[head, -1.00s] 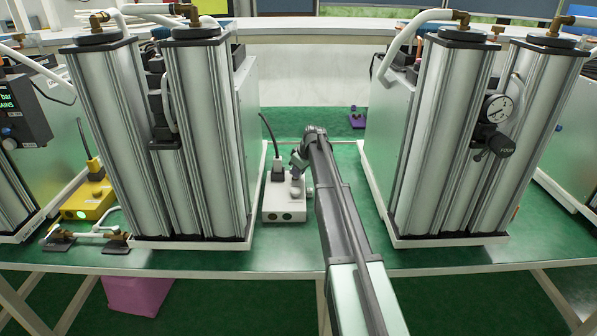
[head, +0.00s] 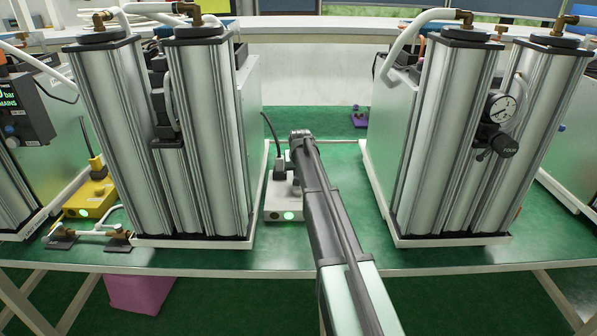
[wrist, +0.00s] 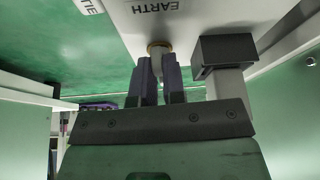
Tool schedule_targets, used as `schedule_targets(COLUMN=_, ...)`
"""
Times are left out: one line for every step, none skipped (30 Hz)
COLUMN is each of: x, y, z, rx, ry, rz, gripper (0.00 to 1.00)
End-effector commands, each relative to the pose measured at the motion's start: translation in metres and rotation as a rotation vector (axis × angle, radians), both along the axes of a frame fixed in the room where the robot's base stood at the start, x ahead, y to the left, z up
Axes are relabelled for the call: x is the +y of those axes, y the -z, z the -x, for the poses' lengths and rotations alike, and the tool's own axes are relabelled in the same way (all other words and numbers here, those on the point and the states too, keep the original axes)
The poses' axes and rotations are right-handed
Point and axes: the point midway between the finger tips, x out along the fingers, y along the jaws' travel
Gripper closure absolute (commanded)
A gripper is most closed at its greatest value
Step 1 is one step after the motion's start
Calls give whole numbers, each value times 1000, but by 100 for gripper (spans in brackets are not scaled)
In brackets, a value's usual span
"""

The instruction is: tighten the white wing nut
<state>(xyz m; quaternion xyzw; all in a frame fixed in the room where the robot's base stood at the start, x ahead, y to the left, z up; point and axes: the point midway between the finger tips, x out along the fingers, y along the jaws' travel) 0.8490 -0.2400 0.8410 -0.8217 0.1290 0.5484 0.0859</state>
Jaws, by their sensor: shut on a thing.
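A white box (head: 272,207) with a lit green light on its front stands on the green bench between two column units. In the wrist view, this box (wrist: 190,28) carries the printed word EARTH. A brass ring (wrist: 157,45) shows at its edge, with the pale wing nut (wrist: 158,66) just below it. My gripper (wrist: 158,75) has its dark purple-sided fingers on either side of the wing nut, shut on it. In the head view my arm hides the fingers and the nut. How tight the nut is cannot be told.
Tall silver column units stand close by on the left (head: 195,130) and right (head: 440,130). A black plug (head: 279,165) with a cable stands at the box. In the wrist view, a dark block (wrist: 225,50) is just right of the fingers.

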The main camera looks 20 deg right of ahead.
Motion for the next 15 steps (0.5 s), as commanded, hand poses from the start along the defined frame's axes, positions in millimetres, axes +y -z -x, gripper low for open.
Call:
schedule_targets(x=1, y=0, z=1, rx=2, ry=18, rz=-1, gripper=100)
schedule_targets(x=1, y=0, z=1, rx=2, ry=29, rz=-1, gripper=100)
schedule_targets(x=1, y=0, z=0, rx=2, ry=43, rz=0, gripper=100)
schedule_targets(x=1, y=0, z=1, rx=2, ry=51, rz=1, gripper=100)
schedule_targets(x=1, y=0, z=0, rx=2, ry=60, rz=0, gripper=100)
schedule_targets(x=1, y=0, z=0, rx=2, ry=68, rz=-1, gripper=100)
schedule_targets(x=1, y=0, z=0, rx=3, ry=74, rz=-1, gripper=100)
schedule_targets(x=1, y=0, z=0, rx=3, ry=78, rz=-1, gripper=100)
schedule_targets(x=1, y=0, z=0, rx=3, ry=82, rz=-1, gripper=100)
schedule_targets(x=1, y=0, z=0, rx=3, ry=86, rz=-1, gripper=100)
schedule_targets(x=1, y=0, z=0, rx=3, ry=87, rz=-1, gripper=100)
schedule_targets(x=1, y=0, z=0, rx=3, ry=90, rz=-1, gripper=100)
schedule_targets(x=1, y=0, z=0, rx=3, ry=90, rz=-1, gripper=100)
schedule_targets(x=1, y=0, z=0, rx=3, ry=91, rz=-2, gripper=100)
schedule_targets(x=1, y=0, z=0, rx=3, ry=91, rz=-2, gripper=100)
